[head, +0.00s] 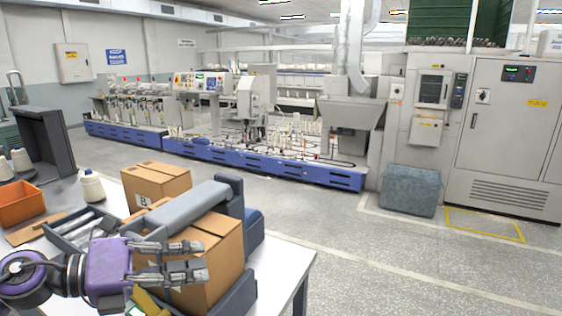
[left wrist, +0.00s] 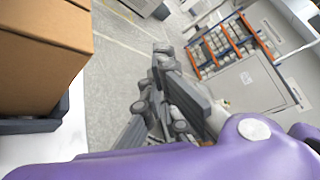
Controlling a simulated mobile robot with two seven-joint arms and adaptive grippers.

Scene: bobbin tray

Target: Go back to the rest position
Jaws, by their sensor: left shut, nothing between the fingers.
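My left gripper (head: 203,259), with a purple body and grey jointed fingers, reaches in from the lower left of the head view. It is shut with nothing between its fingers and is in front of a large brown cardboard box (head: 217,262). In the left wrist view, the gripper's fingers (left wrist: 165,75) point out over the floor, and a brown box (left wrist: 40,55) is at the left. My right gripper is in neither view.
The box sits in a grey box machine (head: 190,200) on a white table (head: 293,262). A smaller box (head: 155,183), a cone bobbin (head: 91,186) and an orange bin (head: 20,204) are nearby. The floor right of the table is clear.

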